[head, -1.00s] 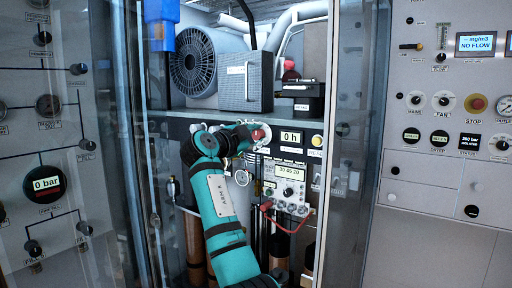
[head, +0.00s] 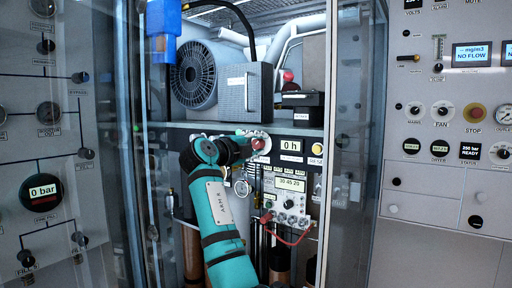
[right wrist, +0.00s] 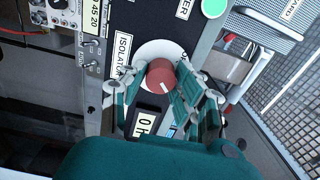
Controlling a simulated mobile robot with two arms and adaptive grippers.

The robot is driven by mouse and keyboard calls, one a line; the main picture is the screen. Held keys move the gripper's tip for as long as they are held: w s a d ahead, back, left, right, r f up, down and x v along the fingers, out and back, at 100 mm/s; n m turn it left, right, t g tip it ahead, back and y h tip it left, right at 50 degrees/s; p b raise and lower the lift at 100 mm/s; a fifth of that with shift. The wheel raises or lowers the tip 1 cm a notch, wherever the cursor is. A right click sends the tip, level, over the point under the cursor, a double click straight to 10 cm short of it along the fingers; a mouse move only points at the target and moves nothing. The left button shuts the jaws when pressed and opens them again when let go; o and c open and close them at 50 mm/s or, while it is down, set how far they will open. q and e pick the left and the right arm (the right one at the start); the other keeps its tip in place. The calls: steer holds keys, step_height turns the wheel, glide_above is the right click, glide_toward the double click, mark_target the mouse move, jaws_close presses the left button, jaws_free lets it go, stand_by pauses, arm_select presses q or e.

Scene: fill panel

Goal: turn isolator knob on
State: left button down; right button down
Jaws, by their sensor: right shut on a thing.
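The isolator knob (right wrist: 160,72) is red with a white pointer mark and sits on a round white base. In the right wrist view its mark points down and slightly right, and a label beside it reads ISOLATOR. In the head view the knob (head: 259,143) is on the panel strip below the fan shelf, left of the 0 h display (head: 291,146). My right gripper (right wrist: 155,82) has its fingers on both sides of the knob and is shut on it; it also shows in the head view (head: 250,145), partly hiding the white base. My left gripper is not in view.
A fan unit (head: 194,75) and a grey box stand on the shelf above. A yellow button (head: 318,149) is right of the display. A meter box (head: 289,196) with a red cable hangs below. Transparent doors flank the cabinet. The right panel's status display (head: 470,150) reads 250 bar READY.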

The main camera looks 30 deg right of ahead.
steer(key=shift+f, duration=0.1)
stand_by(0.4)
steer(key=c, duration=1)
jaws_free()
steer(key=v, duration=1.2)
steer(key=shift+s, duration=0.1)
